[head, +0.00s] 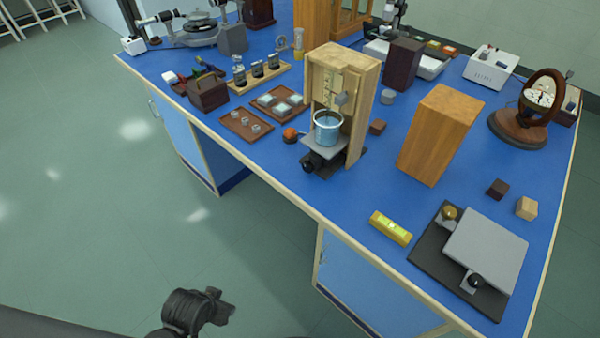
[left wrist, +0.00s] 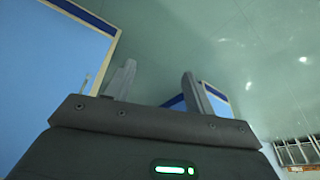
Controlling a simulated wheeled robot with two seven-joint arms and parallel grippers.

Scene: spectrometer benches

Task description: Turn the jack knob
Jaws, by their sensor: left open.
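A small lab jack (head: 323,145) stands at the front edge of the blue bench, with a grey top plate and a dark base. Its black knob (head: 308,164) faces the front edge. A glass beaker of blue liquid (head: 327,128) stands on the plate, in front of an open wooden case. My left gripper (left wrist: 158,86) is open and empty in the left wrist view, with floor and blue cabinet panels beyond it. A dark part of my arm shows low in the head view, over the floor and well apart from the jack. My right gripper is not in view.
The tall wooden case (head: 361,85) rises directly behind the jack. An orange-red item (head: 290,135) and a tray (head: 246,124) lie to its left. A wooden block (head: 437,135), yellow level (head: 391,229) and flat plate device (head: 487,250) are to the right. Floor before the bench is clear.

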